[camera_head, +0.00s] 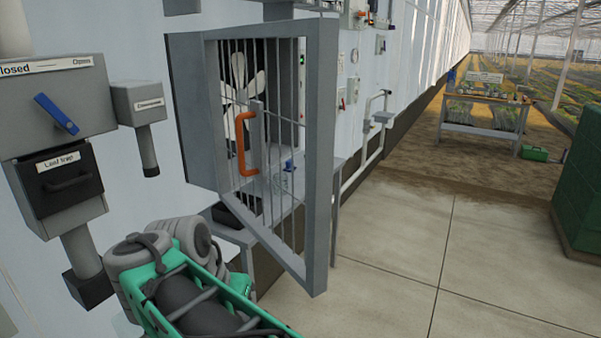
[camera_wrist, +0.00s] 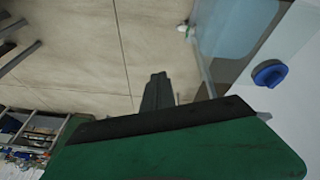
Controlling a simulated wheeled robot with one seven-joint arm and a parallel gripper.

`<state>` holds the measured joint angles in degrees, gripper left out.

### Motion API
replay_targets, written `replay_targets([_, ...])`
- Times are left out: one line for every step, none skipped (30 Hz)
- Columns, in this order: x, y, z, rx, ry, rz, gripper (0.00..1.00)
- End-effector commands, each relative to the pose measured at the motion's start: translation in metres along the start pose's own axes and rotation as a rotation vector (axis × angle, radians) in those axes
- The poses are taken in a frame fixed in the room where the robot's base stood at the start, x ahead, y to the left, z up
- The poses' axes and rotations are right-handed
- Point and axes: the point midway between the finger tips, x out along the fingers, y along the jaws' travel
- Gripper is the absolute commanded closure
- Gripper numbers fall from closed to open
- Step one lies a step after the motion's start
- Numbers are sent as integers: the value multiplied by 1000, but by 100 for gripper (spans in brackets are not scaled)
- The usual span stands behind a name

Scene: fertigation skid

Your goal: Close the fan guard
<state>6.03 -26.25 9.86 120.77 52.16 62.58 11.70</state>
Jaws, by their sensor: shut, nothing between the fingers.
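The fan guard (camera_head: 318,150) is a grey hinged frame with thin vertical bars. In the head view it stands swung out at an angle from the wall. An orange handle (camera_head: 241,150) is on its bars. Behind the bars is a white-bladed fan (camera_head: 240,80). My green and grey arm fills the bottom left of the head view, left of and below the guard; my gripper's fingers cannot be made out there. In the wrist view my gripper (camera_wrist: 158,82) shows as dark fingers shut together, holding nothing. No guard handle can be made out in that view.
A blue knob (camera_wrist: 269,73) shows in the wrist view. Concrete floor (camera_head: 400,240) right of the guard is clear; green crates (camera_head: 580,190) stand far right.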

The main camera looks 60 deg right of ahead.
Motion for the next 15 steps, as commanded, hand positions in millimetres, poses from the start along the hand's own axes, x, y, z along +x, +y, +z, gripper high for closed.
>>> replay_targets([-58,17,-27,97,1,23,100])
replay_targets([-77,26,-35,163,-1,38,100])
replay_targets([-101,37,-46,249,-1,58,100])
replay_targets([-118,45,-53,313,-3,70,100])
replay_targets([-134,53,-59,375,-5,83,100])
replay_targets([-153,61,-66,449,-7,97,100])
replay_targets([-166,67,-70,500,-9,106,100])
replay_targets([-176,72,-72,546,-12,114,100])
replay_targets([-187,77,-75,598,-16,123,100])
replay_targets([-193,80,-76,630,-17,130,100])
replay_targets([-198,83,-77,658,-19,135,100])
replay_targets([-202,85,-78,687,-20,139,100])
replay_targets([-203,86,-78,701,-21,141,100])
replay_targets([-202,87,-77,711,-22,143,100])
replay_targets([-199,88,-76,719,-23,145,100])
